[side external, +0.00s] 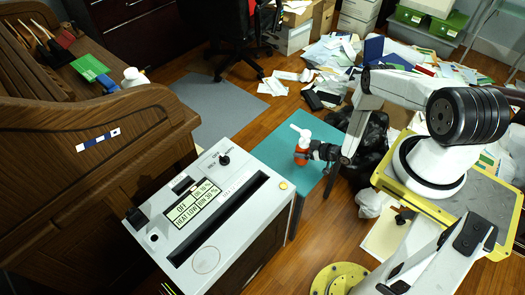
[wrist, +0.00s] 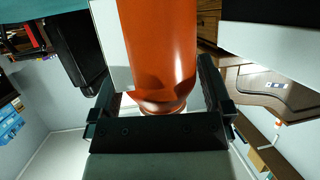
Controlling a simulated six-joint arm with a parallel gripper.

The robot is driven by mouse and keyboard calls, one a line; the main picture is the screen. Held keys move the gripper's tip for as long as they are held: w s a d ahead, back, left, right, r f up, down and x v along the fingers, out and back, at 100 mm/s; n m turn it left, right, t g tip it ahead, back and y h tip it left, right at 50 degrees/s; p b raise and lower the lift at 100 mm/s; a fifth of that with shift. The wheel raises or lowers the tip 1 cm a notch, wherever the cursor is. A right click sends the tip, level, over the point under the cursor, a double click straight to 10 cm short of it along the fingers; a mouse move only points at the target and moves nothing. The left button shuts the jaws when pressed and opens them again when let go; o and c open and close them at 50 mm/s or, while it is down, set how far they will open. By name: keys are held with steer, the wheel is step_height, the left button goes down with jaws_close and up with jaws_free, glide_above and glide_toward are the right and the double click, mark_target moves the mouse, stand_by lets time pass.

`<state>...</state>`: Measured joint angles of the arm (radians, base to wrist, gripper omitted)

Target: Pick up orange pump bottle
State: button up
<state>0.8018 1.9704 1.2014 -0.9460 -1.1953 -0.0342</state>
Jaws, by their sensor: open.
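The orange pump bottle (side external: 301,150) with a white pump top stands upright at the teal table (side external: 275,145) in the side external view. My gripper (side external: 310,153) reaches it from the right at about the height of its body. In the wrist view the orange bottle (wrist: 158,45) fills the upper middle. The two dark jaws of my gripper (wrist: 158,100) stand on either side of it, with a small gap visible on the right. The jaws are open around the bottle. The side of the bottle away from the wrist camera is hidden.
A white shredder (side external: 215,215) with a slot and a label panel stands left of the teal table. A wooden roll-top desk (side external: 90,160) is at the far left. Black bags (side external: 372,140) and scattered papers (side external: 335,55) lie behind my arm.

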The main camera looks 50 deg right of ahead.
mark_target(297, 130)
steer(key=c, duration=1.2)
steer(key=shift+r, duration=0.1)
steer(key=shift+r, duration=4.9)
steer(key=shift+r, duration=0.15)
